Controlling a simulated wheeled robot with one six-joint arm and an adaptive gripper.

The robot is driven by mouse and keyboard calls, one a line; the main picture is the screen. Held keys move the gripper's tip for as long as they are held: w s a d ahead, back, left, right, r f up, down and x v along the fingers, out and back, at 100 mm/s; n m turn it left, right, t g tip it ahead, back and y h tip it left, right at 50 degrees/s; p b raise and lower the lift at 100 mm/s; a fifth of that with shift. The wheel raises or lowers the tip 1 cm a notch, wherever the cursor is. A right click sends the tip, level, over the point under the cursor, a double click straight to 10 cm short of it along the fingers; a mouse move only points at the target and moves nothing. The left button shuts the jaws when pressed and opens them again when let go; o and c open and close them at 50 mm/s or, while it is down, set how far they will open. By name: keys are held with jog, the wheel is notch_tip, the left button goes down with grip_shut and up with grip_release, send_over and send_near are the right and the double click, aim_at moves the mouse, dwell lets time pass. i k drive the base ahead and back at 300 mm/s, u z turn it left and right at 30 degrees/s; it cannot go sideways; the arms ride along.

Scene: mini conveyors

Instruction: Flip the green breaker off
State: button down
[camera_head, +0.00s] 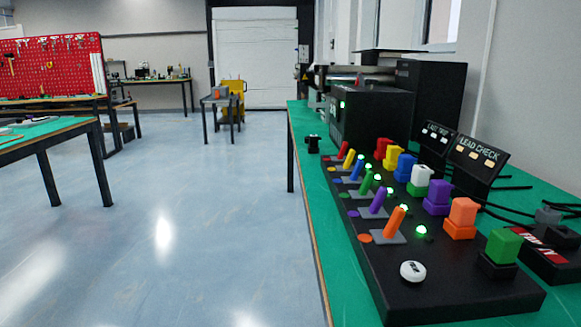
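The green breaker (367,184) is a green lever on a small grey plate, in a row of levers on a black panel (440,298) in the head view. It stands between the blue lever (356,169) and the purple lever (378,201). Its top leans slightly to the right and away from me, much like the levers beside it. Small green lights (377,177) glow to the right of the levers. My gripper is not in view, so I cannot tell whether it is open or shut.
An orange lever (395,221) stands nearest in the row. Right of the levers are coloured blocks, including a green block (505,244). A round white button (413,271) is at the near end. Two small signs (480,152) and cables are behind. The floor left is clear.

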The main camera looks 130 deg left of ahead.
aim_at(368, 179)
jog(key=u, duration=1.05)
jog(key=i, duration=1.35)
jog(key=u, duration=2.95)
